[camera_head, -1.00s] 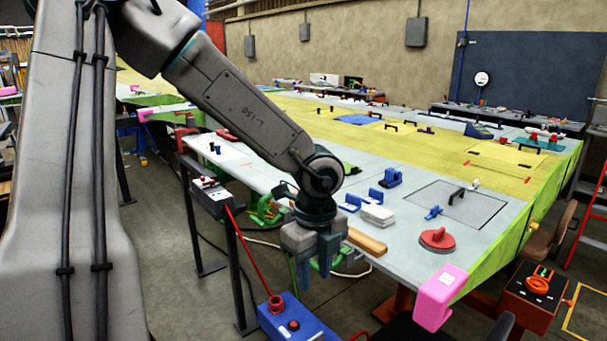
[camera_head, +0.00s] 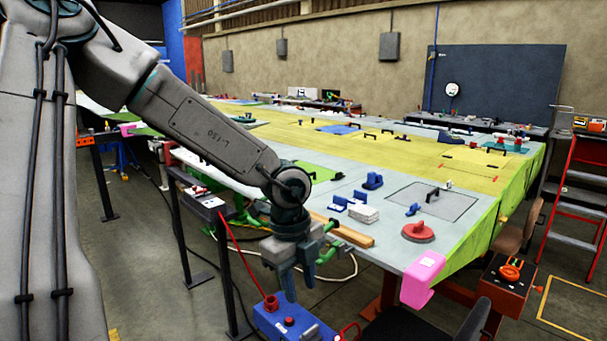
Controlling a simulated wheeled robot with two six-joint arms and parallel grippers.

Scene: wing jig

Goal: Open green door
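A green patch (camera_head: 318,172) lies on the near side of the long wing surface, partly hidden behind my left arm. I cannot tell whether it is a door, and no handle shows on it. Panels with dark handles show on the wing: a grey outlined one (camera_head: 455,208) near the front and a blue one (camera_head: 340,129) farther back. My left gripper (camera_head: 298,276) points down beside the wing's near edge, above the floor side. Its fingers are apart with nothing between them. My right gripper is not in view.
A pink corner guard (camera_head: 422,280) covers the wing's front corner. A red suction disc (camera_head: 418,232) and a wooden block (camera_head: 343,231) lie on top. A red ladder (camera_head: 570,200) stands at right.

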